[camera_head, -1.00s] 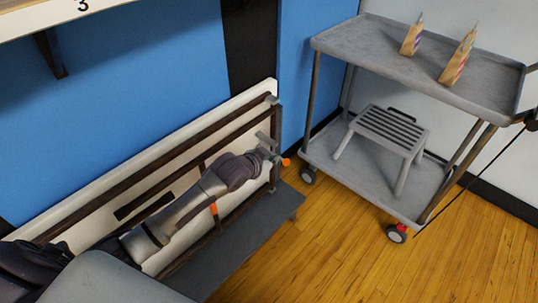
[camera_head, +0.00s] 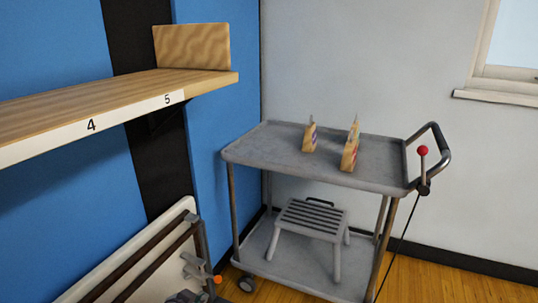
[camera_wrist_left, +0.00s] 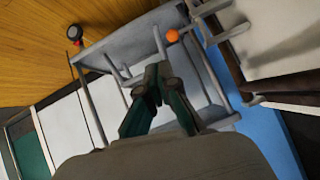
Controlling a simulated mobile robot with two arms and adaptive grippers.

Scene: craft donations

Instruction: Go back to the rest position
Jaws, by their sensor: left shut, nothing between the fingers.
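My left gripper (camera_head: 202,294) shows only in part at the bottom edge of the head view, beside the orange knob (camera_head: 217,279). In the left wrist view its dark green fingers (camera_wrist_left: 157,72) are closed together with nothing between them. They point toward the grey cart (camera_wrist_left: 112,45), and the orange knob (camera_wrist_left: 172,35) shows beyond the tips. Most of my left arm is below the head view. My right gripper is not in view.
A numbered wooden shelf (camera_head: 120,101) juts in at the left. A grey cart (camera_head: 270,147) carries small patterned paper bags (camera_head: 349,156) on top and a grey step stool (camera_head: 311,219) below. A white-backed rack (camera_head: 125,255) stands at lower left. Wooden floor is clear at right.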

